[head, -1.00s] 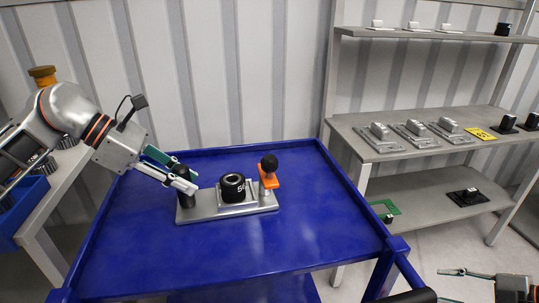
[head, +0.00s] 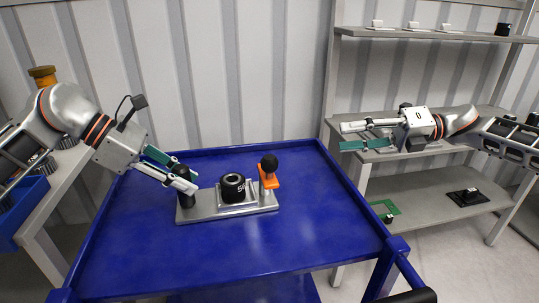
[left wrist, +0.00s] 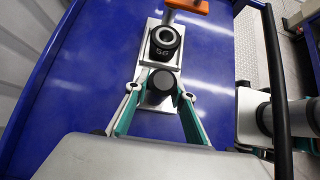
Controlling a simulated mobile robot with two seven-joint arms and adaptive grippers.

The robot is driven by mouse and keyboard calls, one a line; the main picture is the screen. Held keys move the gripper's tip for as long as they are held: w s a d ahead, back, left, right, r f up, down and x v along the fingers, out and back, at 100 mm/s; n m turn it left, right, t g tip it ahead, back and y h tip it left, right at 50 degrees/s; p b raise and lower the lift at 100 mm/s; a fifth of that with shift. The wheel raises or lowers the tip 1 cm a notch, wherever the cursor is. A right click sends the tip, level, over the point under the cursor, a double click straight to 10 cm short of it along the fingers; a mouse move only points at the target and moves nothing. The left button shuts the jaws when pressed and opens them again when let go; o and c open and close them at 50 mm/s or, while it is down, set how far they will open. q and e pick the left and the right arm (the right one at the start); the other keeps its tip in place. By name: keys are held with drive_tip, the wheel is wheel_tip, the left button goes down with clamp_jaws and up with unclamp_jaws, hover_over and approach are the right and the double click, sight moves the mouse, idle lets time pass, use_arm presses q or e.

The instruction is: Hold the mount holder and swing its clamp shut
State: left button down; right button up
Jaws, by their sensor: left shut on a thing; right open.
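The mount holder (head: 240,210) is a grey metal plate lying on the blue cart top. A black cylindrical post (head: 186,199) stands at its left end. A black round part (head: 233,187) marked with digits sits at its middle. The clamp (head: 268,174), with an orange arm and black ball knob, stands at its right end. My left gripper (head: 181,170) is shut on the black post; in the left wrist view its fingers lie on both sides of the post (left wrist: 160,88). My right gripper (head: 342,136) is open and empty, in the air right of the cart, well apart from the clamp.
The blue cart top (head: 240,255) has a raised rim and is clear around the holder. A shelf rack (head: 450,210) with small parts stands at the right, behind my right arm. A side table with a blue bin (head: 30,200) stands at the left.

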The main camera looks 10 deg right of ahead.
drive_tip(key=s+a+r+n+g+h, duration=0.25)
drive_tip(key=a+r+h, duration=0.25)
drive_tip(key=r, duration=0.3)
drive_tip(key=s+a+r+n+g+h, duration=0.2)
drive_tip(key=a+r+n+g+h, duration=0.1)
drive_tip(key=a+r+h, duration=0.3)
drive_tip(key=n+t+h, duration=0.1)
drive_tip(key=n+h, duration=0.1)
drive_tip(key=h, duration=0.2)
approach(269, 157)
wheel_tip(269, 157, down, 10)
drive_tip(key=shift+s+a+r, duration=0.1)
drive_tip(key=shift+s+r, duration=0.05)
clamp_jaws()
